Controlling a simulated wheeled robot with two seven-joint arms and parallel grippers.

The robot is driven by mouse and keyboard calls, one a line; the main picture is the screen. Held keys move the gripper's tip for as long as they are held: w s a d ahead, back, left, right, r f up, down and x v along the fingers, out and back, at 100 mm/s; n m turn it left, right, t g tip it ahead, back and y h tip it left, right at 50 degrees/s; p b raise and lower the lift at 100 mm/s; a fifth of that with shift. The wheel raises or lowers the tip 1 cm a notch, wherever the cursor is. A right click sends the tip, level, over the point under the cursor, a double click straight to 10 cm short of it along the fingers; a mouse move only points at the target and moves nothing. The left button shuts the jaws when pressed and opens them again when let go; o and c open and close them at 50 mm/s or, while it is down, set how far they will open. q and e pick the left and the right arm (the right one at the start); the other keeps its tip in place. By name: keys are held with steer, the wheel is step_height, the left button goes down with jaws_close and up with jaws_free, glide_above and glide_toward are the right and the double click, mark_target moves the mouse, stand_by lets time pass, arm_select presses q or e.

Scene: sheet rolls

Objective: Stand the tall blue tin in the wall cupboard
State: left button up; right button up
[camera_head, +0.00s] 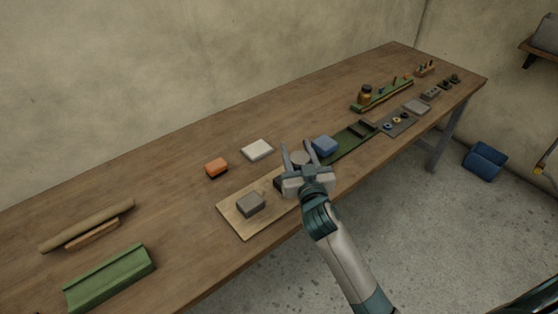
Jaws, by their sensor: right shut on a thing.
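My right gripper (298,152) is over the front edge of the workbench, with its two fingers on either side of a round, grey-topped thing (300,158). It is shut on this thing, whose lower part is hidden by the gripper. I cannot tell whether this is the tall blue tin. No wall cupboard can be made out. My left gripper is not in view.
The long wooden bench (150,185) holds a board with a grey block (251,204), an orange block (216,167), a white block (257,149), a green channel (110,279) and rolls (88,226). A wall shelf (541,52) is upper right; a blue thing (485,161) lies on the floor.

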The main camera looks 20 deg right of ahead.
steer(key=shift+s+d+r, duration=0.5)
steer(key=shift+d+r, duration=1)
steer(key=shift+d, duration=0.85)
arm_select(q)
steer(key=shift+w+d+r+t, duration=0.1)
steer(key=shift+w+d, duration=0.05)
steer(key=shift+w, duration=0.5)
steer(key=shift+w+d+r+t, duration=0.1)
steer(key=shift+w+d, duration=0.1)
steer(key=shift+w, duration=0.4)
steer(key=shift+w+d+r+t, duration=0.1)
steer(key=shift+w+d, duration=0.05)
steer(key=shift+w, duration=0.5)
arm_select(e)
steer(key=s+a+y, duration=0.1)
steer(key=s+a, duration=0.4)
steer(key=s, duration=0.4)
steer(key=s+a+n+y, duration=0.1)
steer(key=s+a, duration=0.5)
steer(key=s, duration=0.4)
steer(key=shift+s+n+y, duration=0.3)
steer(key=shift+r, duration=0.1)
